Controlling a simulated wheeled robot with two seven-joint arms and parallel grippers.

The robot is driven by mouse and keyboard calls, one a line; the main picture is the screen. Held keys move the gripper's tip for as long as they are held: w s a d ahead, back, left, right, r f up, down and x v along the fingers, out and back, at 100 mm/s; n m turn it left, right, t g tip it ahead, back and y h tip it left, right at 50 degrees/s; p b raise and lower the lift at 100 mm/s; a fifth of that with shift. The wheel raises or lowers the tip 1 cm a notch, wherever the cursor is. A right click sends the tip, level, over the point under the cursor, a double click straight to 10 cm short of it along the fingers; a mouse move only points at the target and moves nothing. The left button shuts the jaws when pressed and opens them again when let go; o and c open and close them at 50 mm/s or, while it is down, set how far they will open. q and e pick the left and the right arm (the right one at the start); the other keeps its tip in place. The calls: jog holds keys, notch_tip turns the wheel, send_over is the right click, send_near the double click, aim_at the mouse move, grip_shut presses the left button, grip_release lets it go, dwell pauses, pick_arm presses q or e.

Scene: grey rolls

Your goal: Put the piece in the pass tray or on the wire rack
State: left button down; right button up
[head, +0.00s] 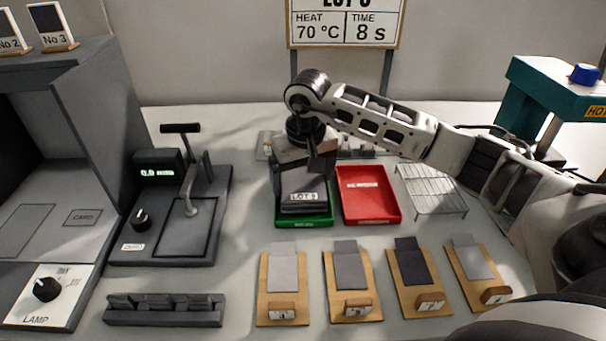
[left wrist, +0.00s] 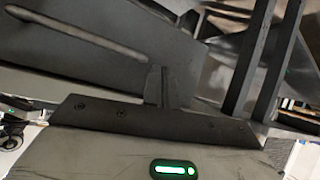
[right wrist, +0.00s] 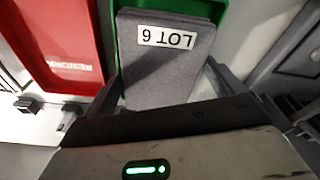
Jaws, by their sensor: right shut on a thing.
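My right gripper (head: 306,166) is shut on a dark grey flat piece (head: 300,184) with a white "LOT 6" label. In the right wrist view the piece (right wrist: 165,75) sits between the two fingers, label showing. It is over the green tray (head: 305,222), covering most of it; I cannot tell whether it touches the tray floor. A red tray (head: 370,213) marked "REWORK" is just right of it. The wire rack (head: 432,190) stands empty further right. My left gripper (left wrist: 165,88) shows only in the left wrist view, its fingers together with nothing between them.
A scale-like press (head: 170,215) reading 0.0 and a grey lamp booth (head: 50,190) are at left. A dark slotted block (head: 165,310) and several sample boards (head: 352,298) line the front. A teal machine (head: 550,90) stands at the back right, a sign (head: 345,25) behind.

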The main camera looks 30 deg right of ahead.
jog(key=shift+f+b, duration=0.4)
jog(key=shift+f, duration=0.1)
jog(key=shift+f, duration=0.1)
jog(key=o, duration=0.9)
jog(key=shift+c, duration=0.2)
